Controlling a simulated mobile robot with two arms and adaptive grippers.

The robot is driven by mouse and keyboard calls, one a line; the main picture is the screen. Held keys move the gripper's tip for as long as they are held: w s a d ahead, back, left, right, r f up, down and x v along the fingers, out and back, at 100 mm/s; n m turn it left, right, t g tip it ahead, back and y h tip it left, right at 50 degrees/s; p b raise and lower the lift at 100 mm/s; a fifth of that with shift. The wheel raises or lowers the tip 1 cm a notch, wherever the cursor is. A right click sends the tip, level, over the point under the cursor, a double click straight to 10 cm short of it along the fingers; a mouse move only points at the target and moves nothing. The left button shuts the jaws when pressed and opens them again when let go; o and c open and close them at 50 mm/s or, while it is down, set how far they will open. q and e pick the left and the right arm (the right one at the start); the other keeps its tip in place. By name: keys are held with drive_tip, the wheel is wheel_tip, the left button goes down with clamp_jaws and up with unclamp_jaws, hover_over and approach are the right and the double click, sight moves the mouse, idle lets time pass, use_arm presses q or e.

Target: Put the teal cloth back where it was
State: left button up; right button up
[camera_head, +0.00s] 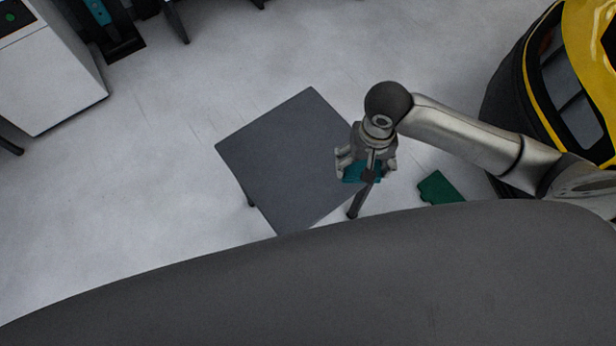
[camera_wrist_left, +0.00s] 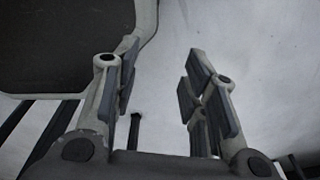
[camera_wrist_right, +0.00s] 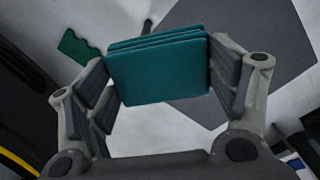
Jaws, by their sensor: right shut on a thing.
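The teal cloth (camera_wrist_right: 158,68) is a folded, layered block between the fingers of my right gripper (camera_wrist_right: 160,90), which is shut on it. In the head view the cloth (camera_head: 356,172) shows under my right gripper (camera_head: 366,170), at the right edge of a small grey square table (camera_head: 290,160). I cannot tell how high above the table it is. The tabletop is bare where it shows; its right corner is hidden by my gripper. My left gripper (camera_wrist_left: 160,95) shows only in the left wrist view, with its fingers apart and nothing between them.
A green flat piece (camera_head: 439,188) lies on the floor right of the table. A yellow and black object (camera_head: 580,80) stands at the right. A white cabinet (camera_head: 50,80) is at the upper left. The pale floor left of the table is clear.

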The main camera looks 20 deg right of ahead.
wheel_tip(320, 180, down, 6)
drive_tip(key=d+m+b, duration=0.2)
drive_tip(key=b, duration=0.3)
hover_over(316, 174)
drive_tip(key=f, duration=0.6)
drive_tip(key=s+f, duration=0.1)
drive_tip(key=f, duration=0.2)
drive_tip(key=shift+d+f, duration=0.15)
drive_tip(key=shift+d, duration=0.15)
drive_tip(key=shift+w+a+f+b, duration=0.35)
drive_tip(key=shift+w+a+f, duration=0.15)
drive_tip(key=shift+f, duration=0.2)
wheel_tip(316, 174, down, 2)
drive_tip(key=shift+d+f, duration=0.1)
drive_tip(key=shift+f, duration=0.15)
use_arm(q)
wheel_tip(316, 174, down, 8)
drive_tip(key=d, duration=0.1)
drive_tip(key=shift+s, duration=0.3)
use_arm(e)
drive_tip(key=shift+f, duration=0.25)
use_arm(q)
drive_tip(key=shift+r, duration=0.1)
use_arm(e)
drive_tip(key=shift+f, duration=0.1)
drive_tip(key=o, duration=1)
drive_tip(key=shift+c, duration=0.2)
use_arm(q)
drive_tip(key=shift+d, duration=0.1)
